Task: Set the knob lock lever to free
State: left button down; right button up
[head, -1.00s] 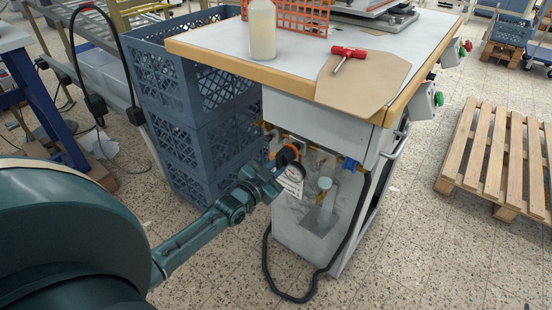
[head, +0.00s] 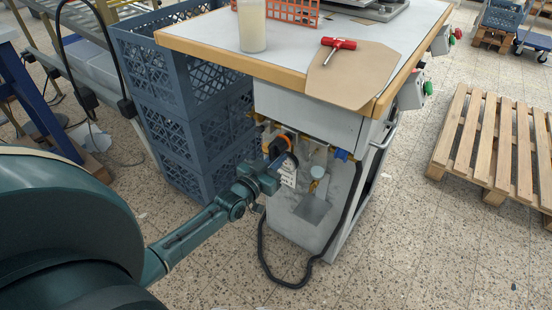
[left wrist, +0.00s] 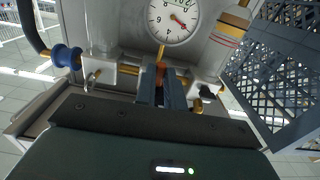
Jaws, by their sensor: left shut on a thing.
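My left gripper (head: 272,172) reaches the fittings on the end face of the grey cabinet (head: 325,210). In the left wrist view, its fingers (left wrist: 161,90) are shut on a small orange part (left wrist: 160,72), which looks like the knob lock lever. The fingers hide most of it, so its setting cannot be read. A white round gauge (left wrist: 172,18) with a red needle sits just beyond the fingers. In the head view, an orange and black round part (head: 278,147) shows just above the gripper. My right gripper is not in view.
Blue crates (head: 190,95) are stacked close to the left of the cabinet. A black hose (head: 290,284) loops down in front. The worktop holds a bottle (head: 251,25), a red-handled tool (head: 338,44) and a tan sheet (head: 360,75). A wooden pallet (head: 490,140) lies at right.

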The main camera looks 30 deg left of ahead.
pick_arm(q)
jog(key=c, duration=1.5)
grip_release()
jog(key=shift+s, duration=0.1)
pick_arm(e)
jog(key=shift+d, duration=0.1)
pick_arm(q)
jog(key=s, duration=0.4)
jog(key=s+p, duration=0.1)
jog(key=s, duration=0.3)
jog(key=s+a+p, duration=0.1)
jog(key=s, duration=0.4)
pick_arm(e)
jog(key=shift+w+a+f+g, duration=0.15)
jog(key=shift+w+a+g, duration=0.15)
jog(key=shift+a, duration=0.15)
